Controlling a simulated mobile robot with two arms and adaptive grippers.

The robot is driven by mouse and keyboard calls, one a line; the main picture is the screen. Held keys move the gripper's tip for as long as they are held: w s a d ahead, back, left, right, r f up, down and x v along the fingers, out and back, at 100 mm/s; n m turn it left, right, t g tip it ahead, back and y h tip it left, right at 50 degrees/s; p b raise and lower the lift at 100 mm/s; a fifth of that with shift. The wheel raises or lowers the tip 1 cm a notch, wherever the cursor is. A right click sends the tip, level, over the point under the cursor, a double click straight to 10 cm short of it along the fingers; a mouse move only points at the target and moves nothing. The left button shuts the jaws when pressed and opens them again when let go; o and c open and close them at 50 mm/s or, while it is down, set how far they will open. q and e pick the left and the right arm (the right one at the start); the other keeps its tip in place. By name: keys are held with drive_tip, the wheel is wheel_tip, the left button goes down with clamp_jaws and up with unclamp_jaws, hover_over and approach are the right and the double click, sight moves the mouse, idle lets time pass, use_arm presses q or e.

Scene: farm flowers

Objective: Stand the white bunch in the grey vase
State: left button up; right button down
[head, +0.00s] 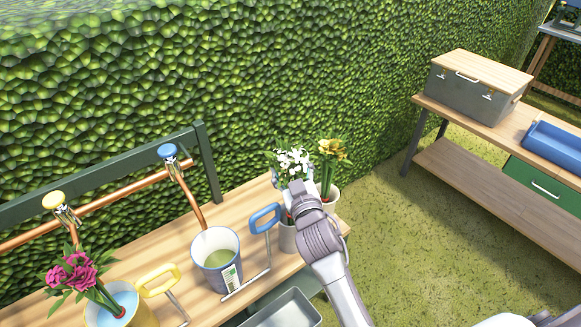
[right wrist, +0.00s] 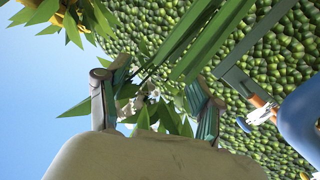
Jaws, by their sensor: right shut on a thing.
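The white bunch (head: 293,161), with green leaves, is at the end of my right arm in the head view. My right gripper (head: 298,192) is shut on it. In the right wrist view, leaves and pale petals of the white bunch (right wrist: 150,97) show between the two fingers of the right gripper (right wrist: 156,108). A light grey vase (head: 287,238) stands on the bench just below the gripper, partly hidden by my arm. The bunch is above the vase; I cannot tell whether its stems are inside. My left gripper is not in view.
A yellow bunch (head: 332,153) stands in a pale pot (head: 330,193) close behind. A bucket with a blue rim (head: 217,277) stands under the blue tap (head: 168,151). A blue-handled tool (head: 265,219) stands between bucket and vase. Pink flowers (head: 78,272) lean in a yellow bucket (head: 142,311).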

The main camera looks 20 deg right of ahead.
drive_tip(key=shift+c, duration=0.5)
unclamp_jaws()
drive_tip(key=shift+s, duration=0.25)
drive_tip(key=s, duration=1.1)
drive_tip(key=shift+s+a, duration=0.3)
